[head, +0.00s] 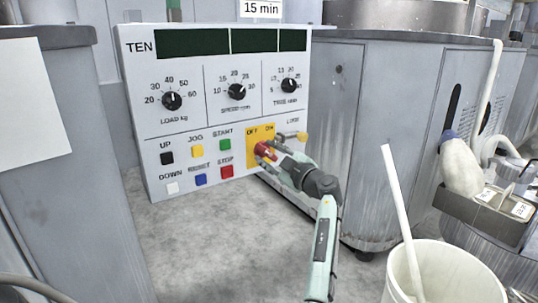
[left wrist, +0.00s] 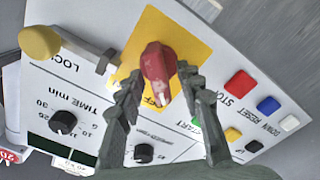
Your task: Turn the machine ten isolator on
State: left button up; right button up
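The panel marked TEN (head: 215,110) shows upright in the head view. Its isolator is a red rotary handle (head: 263,150) on a yellow plate (head: 253,160) with OFF and ON marks. In the left wrist view the red handle (left wrist: 156,65) has its pale pointer end toward the partly hidden OFF letters; ON is hidden. My left gripper (head: 269,154) is at the handle. In the left wrist view its dark fingers (left wrist: 160,72) stand apart on either side of the handle, close to it; firm contact is not visible. My right gripper is not in view.
A yellow-ended LOCK lever (head: 302,136) sticks out just right of the isolator. Push buttons, including red STOP (head: 226,171) and green START (head: 225,144), lie to its left. A white bucket (head: 445,275) with a stick stands at front right. Grey cabinets flank the panel.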

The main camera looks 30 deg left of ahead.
pick_arm(q)
grip_shut()
